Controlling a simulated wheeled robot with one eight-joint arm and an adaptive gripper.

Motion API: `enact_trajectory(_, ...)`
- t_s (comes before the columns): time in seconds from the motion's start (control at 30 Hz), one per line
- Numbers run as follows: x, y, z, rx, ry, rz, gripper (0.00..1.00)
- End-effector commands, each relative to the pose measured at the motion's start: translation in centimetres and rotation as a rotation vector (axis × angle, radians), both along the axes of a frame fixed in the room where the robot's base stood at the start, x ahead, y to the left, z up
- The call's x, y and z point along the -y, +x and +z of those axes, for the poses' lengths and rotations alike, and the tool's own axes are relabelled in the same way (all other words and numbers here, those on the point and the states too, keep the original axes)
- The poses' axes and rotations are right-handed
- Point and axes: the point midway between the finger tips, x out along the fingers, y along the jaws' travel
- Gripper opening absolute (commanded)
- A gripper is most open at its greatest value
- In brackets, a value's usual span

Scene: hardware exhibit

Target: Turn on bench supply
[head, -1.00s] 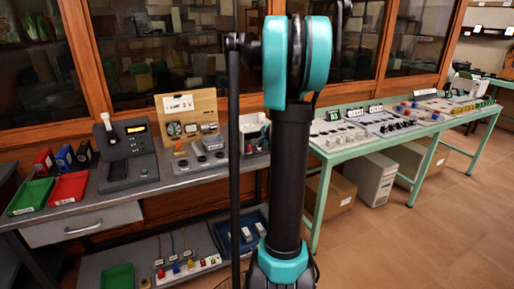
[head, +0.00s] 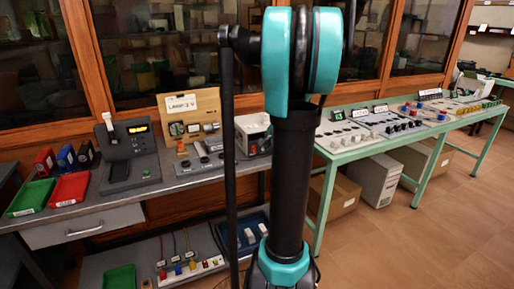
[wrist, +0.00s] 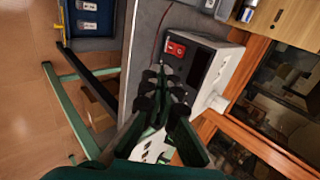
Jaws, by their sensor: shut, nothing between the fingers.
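The bench supply is a white box with a dark front. In the head view the bench supply (head: 251,128) stands at the right end of the grey bench, partly hidden by my arm. In the wrist view the bench supply (wrist: 226,62) lies sideways, with a red rocker switch (wrist: 177,48) on its dark front panel. My gripper (wrist: 162,72) is shut and empty. In the picture its fingertips are just below the red switch; I cannot tell whether they touch the panel. The head view does not show the gripper.
A wooden board with dials (head: 192,115) and a grey console (head: 130,150) stand left of the supply. A green table (head: 350,150) with panels stands to the right. Glass cabinets (head: 180,45) line the wall behind. A lower shelf holds a power strip (head: 190,270).

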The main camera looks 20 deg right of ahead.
Motion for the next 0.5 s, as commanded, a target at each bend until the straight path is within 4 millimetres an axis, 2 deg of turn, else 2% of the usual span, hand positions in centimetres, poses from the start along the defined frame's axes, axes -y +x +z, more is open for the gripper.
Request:
enact_trajectory(0.3, 0.0, 0.2, -0.2, 0.001, 0.000, 0.000, 0.00)
enact_trajectory(0.5, -0.1, 1.6, -1.5, 0.002, 0.001, 0.000, 0.00)
